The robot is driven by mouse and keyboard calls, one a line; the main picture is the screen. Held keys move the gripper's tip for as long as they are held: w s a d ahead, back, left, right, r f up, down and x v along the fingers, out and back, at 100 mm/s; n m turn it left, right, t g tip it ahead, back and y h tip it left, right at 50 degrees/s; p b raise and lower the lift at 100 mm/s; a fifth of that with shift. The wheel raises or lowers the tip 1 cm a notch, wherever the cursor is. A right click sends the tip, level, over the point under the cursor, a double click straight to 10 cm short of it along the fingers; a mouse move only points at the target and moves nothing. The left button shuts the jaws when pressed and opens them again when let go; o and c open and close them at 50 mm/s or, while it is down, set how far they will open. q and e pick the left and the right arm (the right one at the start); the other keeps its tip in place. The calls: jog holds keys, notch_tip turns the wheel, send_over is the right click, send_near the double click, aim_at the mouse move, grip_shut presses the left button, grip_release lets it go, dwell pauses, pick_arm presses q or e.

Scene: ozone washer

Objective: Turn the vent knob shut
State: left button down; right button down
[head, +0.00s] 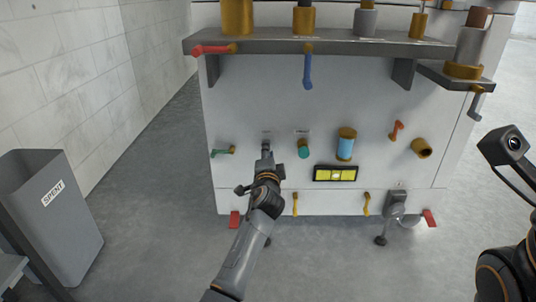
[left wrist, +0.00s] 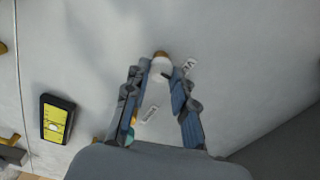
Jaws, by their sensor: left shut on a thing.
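The vent knob (left wrist: 161,68) is a small pale knob on a brass base on the white front panel (head: 240,110). In the left wrist view it sits between the fingertips, beside a small printed label (left wrist: 189,66). My left gripper (head: 266,152) is at the panel, shut on the knob; it also shows in the left wrist view (left wrist: 164,76). In the head view the gripper mostly hides the knob. The knob's turn angle is hard to tell.
Right of my left gripper are a teal knob (head: 303,148), a blue cylinder (head: 346,147) and a yellow display (head: 335,174). A green-handled valve (head: 222,152) is to its left. A shelf (head: 350,46) with red and blue levers overhangs the panel. A grey bin (head: 62,225) stands left.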

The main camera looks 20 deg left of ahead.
pick_arm(q)
jog(key=shift+f, duration=0.1)
dwell(0.5)
jog(key=c, duration=1.1)
grip_release()
jog(key=v, duration=1.2)
